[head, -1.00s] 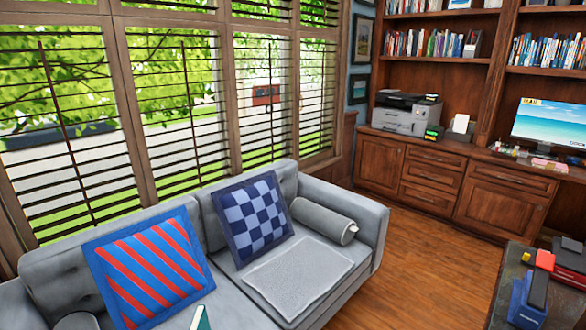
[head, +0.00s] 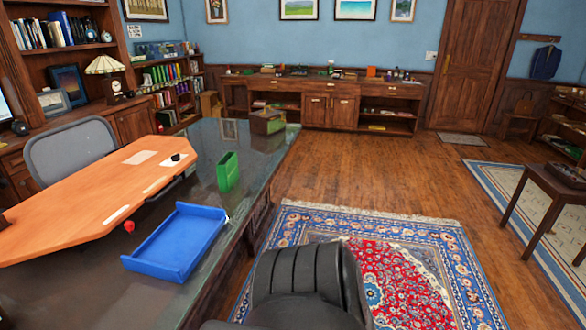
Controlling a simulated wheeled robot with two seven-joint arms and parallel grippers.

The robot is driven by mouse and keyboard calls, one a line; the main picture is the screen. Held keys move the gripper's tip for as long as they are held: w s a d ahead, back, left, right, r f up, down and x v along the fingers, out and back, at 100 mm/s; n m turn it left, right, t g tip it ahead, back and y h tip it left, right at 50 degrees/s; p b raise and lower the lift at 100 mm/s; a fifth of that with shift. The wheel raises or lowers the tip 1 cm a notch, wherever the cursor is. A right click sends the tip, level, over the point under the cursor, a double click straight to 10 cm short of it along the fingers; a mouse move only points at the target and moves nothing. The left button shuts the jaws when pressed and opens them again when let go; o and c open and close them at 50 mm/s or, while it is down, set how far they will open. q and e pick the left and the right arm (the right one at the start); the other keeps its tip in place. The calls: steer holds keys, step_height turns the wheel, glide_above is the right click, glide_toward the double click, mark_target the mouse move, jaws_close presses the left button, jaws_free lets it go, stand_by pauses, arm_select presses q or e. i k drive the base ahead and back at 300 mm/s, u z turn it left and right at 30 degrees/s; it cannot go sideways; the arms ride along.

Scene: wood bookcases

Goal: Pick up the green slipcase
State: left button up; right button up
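A green slipcase (head: 228,171) stands upright on the dark desk top (head: 205,200) in the head view, left of the middle of the picture. It is behind the blue tray and to the right of the orange board. Neither of my grippers shows in this view.
A blue tray (head: 177,242) and an orange board (head: 105,188) take up the near desk. A box (head: 267,121) stands at the desk's far end. A black chair (head: 308,285) stands right of the desk. Open wood floor (head: 375,165) lies beyond the patterned rug (head: 395,265).

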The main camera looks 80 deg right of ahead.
mark_target(228, 174)
steer(key=z, duration=2.2)
steer(key=k, duration=0.55)
steer(key=z, duration=0.85)
steer(key=i, duration=2.1)
steer(key=u, duration=0.45)
